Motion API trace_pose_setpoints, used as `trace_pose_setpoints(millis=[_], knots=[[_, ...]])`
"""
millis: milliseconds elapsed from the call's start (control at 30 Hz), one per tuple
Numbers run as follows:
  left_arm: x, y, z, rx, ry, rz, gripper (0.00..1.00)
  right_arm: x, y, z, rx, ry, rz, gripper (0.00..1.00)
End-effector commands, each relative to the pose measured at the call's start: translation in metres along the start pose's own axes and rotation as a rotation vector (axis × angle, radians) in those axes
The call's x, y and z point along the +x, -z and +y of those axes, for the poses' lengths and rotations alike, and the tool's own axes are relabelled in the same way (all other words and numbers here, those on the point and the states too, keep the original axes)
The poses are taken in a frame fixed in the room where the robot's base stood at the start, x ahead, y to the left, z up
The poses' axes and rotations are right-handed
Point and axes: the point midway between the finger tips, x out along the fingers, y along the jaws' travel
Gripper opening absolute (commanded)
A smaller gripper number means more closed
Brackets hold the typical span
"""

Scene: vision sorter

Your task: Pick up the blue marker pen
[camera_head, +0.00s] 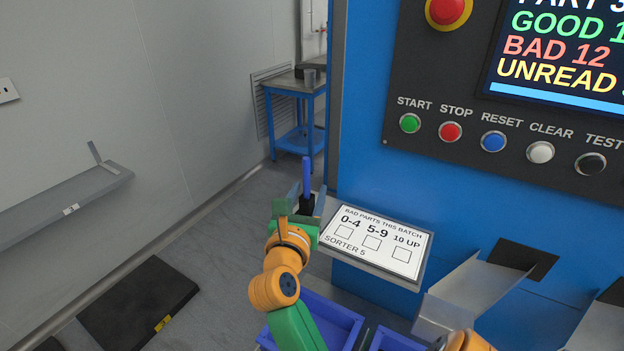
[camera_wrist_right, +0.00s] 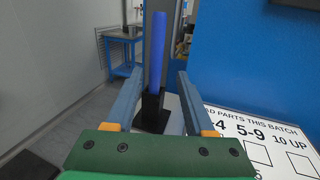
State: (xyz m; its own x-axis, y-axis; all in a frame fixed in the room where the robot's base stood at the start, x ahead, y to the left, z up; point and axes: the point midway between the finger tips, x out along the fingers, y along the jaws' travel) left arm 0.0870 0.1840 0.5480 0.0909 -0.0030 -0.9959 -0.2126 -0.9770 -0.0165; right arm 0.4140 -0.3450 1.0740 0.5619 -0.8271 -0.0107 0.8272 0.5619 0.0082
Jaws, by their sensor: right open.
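The blue marker pen (camera_head: 307,172) stands upright in a black holder (camera_head: 307,203) at the left end of a small shelf on the blue cabinet. My right gripper (camera_head: 307,194) is open, with one finger to each side of the pen in the picture. In the right wrist view the pen (camera_wrist_right: 157,50) rises from the black holder (camera_wrist_right: 152,108) between the two apart fingers of the gripper (camera_wrist_right: 160,74). I see gaps on both sides, and no finger touches the pen. How far the pen is from the fingertips in depth is hard to tell. My left gripper is not in view.
A white sheet (camera_head: 376,239) with boxes lies on the shelf right of the holder. Button panel (camera_head: 470,140) and screen are above right. Blue bins (camera_head: 335,318) and metal chutes (camera_head: 472,290) are below. A blue-framed table (camera_head: 294,86) stands behind; open floor is left.

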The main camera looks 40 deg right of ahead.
Motion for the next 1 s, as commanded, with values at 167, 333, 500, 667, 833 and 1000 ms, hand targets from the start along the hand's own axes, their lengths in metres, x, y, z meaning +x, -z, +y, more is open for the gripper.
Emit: trace_pose_setpoints(millis=[167,333,500,667,833,1000], knots=[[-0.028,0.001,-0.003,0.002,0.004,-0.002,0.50,0.034,-0.017,0.004,-0.007,0.003,-0.005,0.54],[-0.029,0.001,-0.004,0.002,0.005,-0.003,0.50,0.055,-0.011,0.004,-0.007,0.001,-0.004,0.54],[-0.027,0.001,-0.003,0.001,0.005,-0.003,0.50,0.056,-0.009,0.005,-0.005,0.001,-0.004,0.54],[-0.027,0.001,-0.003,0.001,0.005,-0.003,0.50,0.056,-0.009,0.005,-0.006,0.000,-0.005,0.16],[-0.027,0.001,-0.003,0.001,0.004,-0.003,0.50,0.055,-0.009,0.005,-0.007,0.000,-0.005,0.00],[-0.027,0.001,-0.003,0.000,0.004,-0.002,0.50,0.055,-0.009,0.005,-0.007,0.000,-0.005,0.00]])
